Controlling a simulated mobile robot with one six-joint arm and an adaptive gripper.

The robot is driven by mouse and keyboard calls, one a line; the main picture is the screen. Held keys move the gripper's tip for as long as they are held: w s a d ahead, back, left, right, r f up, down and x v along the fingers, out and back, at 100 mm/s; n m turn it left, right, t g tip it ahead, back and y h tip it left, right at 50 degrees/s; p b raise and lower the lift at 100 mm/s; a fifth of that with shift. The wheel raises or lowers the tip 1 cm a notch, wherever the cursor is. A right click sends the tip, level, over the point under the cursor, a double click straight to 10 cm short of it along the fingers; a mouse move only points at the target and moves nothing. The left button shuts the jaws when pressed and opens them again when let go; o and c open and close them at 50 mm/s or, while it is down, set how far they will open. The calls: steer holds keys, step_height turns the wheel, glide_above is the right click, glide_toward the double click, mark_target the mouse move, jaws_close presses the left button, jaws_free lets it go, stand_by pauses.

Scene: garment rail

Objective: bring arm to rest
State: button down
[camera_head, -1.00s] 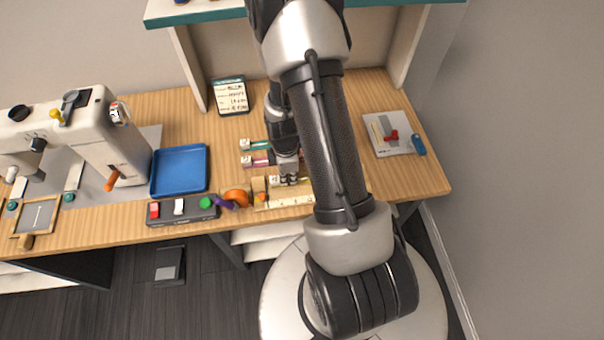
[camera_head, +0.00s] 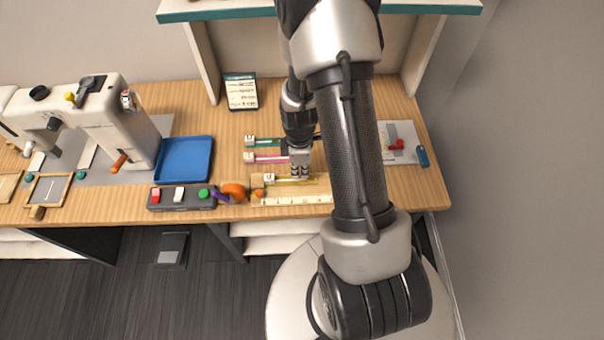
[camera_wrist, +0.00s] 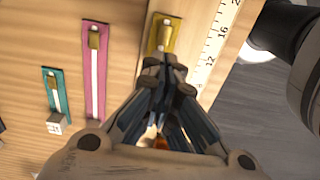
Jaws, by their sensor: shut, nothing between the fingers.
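My gripper (camera_wrist: 163,82) is shut and empty in the wrist view, its fingertips over the lower part of the yellow slider strip (camera_wrist: 165,35). In the head view my gripper (camera_head: 300,174) hangs low over the table, close to the yellow strip (camera_head: 285,182). I cannot tell whether the fingertips touch it. The pink slider strip (camera_wrist: 95,65) and the teal slider strip (camera_wrist: 54,95) lie to the left in the wrist view. In the head view the pink strip (camera_head: 268,159) and the teal strip (camera_head: 266,142) are partly hidden by my arm.
A ruler (camera_head: 290,200) runs along the table's front edge. A button box (camera_head: 180,197), orange roll (camera_head: 233,191), blue tray (camera_head: 184,159) and sewing machine (camera_head: 105,115) stand left. A card (camera_head: 241,92) stands behind. A grey plate (camera_head: 398,143) lies right. A shelf (camera_head: 215,10) hangs above.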

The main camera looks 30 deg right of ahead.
step_height(320, 180, up, 7)
steer(key=a+p, duration=0.1)
steer(key=shift+w+p, duration=0.25)
steer(key=shift+p, duration=0.15)
steer(key=shift+f, duration=0.1)
steer(key=s+a+r+m+t, duration=0.1)
steer(key=a+r+m, duration=0.2)
steer(key=r, duration=0.6)
steer(key=s+a+r+m+t, duration=0.15)
steer(key=a+r, duration=0.25)
steer(key=r, duration=0.6)
steer(key=s+a+r+m+t, duration=0.1)
steer(key=s+a+r+m, duration=0.1)
steer(key=s+r, duration=0.3)
steer(key=s+a+r+m+t, duration=0.1)
steer(key=s+a+r+m, duration=0.2)
steer(key=s+r+m, duration=0.2)
steer(key=shift+s+a+r, duration=0.15)
steer(key=shift+s+a, duration=0.2)
steer(key=shift+s, duration=0.65)
